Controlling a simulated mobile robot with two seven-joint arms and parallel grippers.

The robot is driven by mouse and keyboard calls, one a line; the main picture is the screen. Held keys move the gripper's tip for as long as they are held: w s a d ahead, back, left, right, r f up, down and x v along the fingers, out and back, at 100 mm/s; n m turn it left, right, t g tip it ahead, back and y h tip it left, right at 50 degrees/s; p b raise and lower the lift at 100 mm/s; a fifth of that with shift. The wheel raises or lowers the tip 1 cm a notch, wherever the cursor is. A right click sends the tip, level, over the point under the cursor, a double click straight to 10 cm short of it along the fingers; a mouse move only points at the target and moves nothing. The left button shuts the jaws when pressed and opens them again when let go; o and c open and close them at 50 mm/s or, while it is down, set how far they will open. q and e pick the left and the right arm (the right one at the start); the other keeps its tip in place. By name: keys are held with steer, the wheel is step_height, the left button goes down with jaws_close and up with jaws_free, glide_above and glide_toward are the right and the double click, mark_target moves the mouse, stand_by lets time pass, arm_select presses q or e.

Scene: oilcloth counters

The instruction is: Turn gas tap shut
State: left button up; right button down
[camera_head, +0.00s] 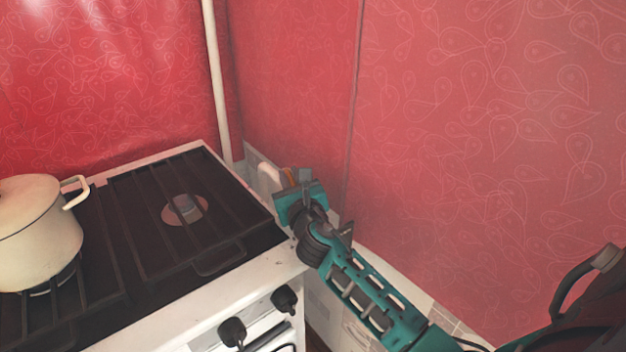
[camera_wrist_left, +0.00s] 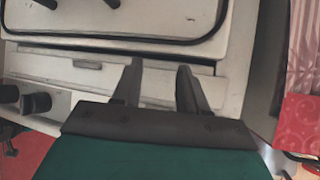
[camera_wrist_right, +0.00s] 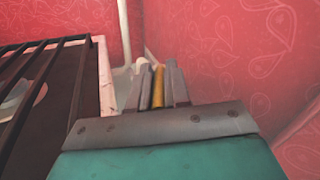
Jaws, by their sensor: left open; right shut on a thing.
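The gas tap shows as a narrow yellow-orange handle (camera_wrist_right: 158,85) between the fingers of my right gripper (camera_wrist_right: 159,72) in the right wrist view. In the head view my right gripper (camera_head: 296,187) is beside the stove's far right corner, shut on the handle. Only a small orange bit of the handle (camera_head: 289,174) shows there; the tap's body is hidden behind the gripper. A white pipe (camera_head: 217,80) runs down the wall corner nearby. My left gripper (camera_wrist_left: 160,68) is open and empty in the left wrist view, in front of a white stove front (camera_wrist_left: 225,95).
The stove top (camera_head: 140,225) has dark grates and a white rim. A cream pot (camera_head: 35,235) stands on its left side. Black knobs (camera_head: 284,299) stick out of the front. Red patterned walls (camera_head: 490,130) close in behind and to the right, near my right arm.

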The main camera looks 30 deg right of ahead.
steer(key=shift+f, duration=0.15)
steer(key=c, duration=1.1)
jaws_free()
steer(key=v, duration=1.3)
steer(key=shift+p, duration=0.35)
steer(key=shift+c, duration=0.2)
